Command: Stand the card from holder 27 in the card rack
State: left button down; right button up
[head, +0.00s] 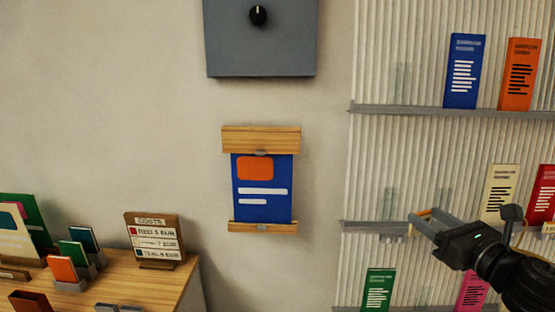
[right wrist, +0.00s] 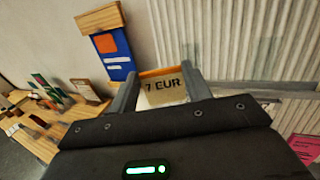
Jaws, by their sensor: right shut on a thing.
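My right gripper (head: 422,222) is shut on a small cream card (right wrist: 163,88) marked "7 EUR" with an orange edge. In the right wrist view the card sits between the two grey fingers of my gripper (right wrist: 158,84). The gripper is in front of the ribbed wall, by the left part of the middle shelf (head: 372,227). A grey stand with upright orange, green and blue cards (head: 62,268) is on the wooden table at the lower left; I cannot tell if it is the card rack. No number 27 is readable. My left gripper is not in view.
The wooden table (head: 170,285) holds a "COSTS" board (head: 154,240) and other card stands. A blue poster (head: 262,205) in wooden rails hangs on the wall below a grey box (head: 260,45). Leaflets stand on the shelves at right, with clear holders between.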

jog(key=s+a+f+y+b, duration=0.1)
jog(key=s+a+f+b, duration=0.1)
jog(key=f, duration=0.7)
jog(key=s+a+f+n+g+y+b, duration=0.1)
jog(key=s+a+f+b, duration=0.2)
jog(key=f, duration=0.7)
jog(key=s+a+f+n+y+b, duration=0.1)
jog(key=s+a+f+b, duration=0.2)
jog(key=f, duration=0.7)
jog(key=shift+s+a+f, duration=0.2)
jog(key=shift+s+a, duration=0.05)
jog(key=shift+a, duration=0.15)
jog(key=shift+y, duration=0.3)
jog(key=w+d+r+p, duration=0.2)
jog(key=w+r+p, duration=0.1)
jog(key=r, duration=0.7)
jog(key=w+d+r+p, duration=0.1)
jog(key=w+r+p, duration=0.25)
jog(key=r, duration=0.75)
jog(key=w+d+r+m+t+h+p, duration=0.1)
jog(key=w+d+r+m+h+p, duration=0.1)
jog(key=d+r+m+h, duration=0.4)
jog(key=d+r+h+p, duration=0.1)
jog(key=d+r+h, duration=0.2)
jog(key=d, duration=0.4)
jog(key=shift+d+r+t+h, duration=0.2)
jog(key=shift+r+t+h, duration=0.2)
jog(key=shift+r, duration=0.2)
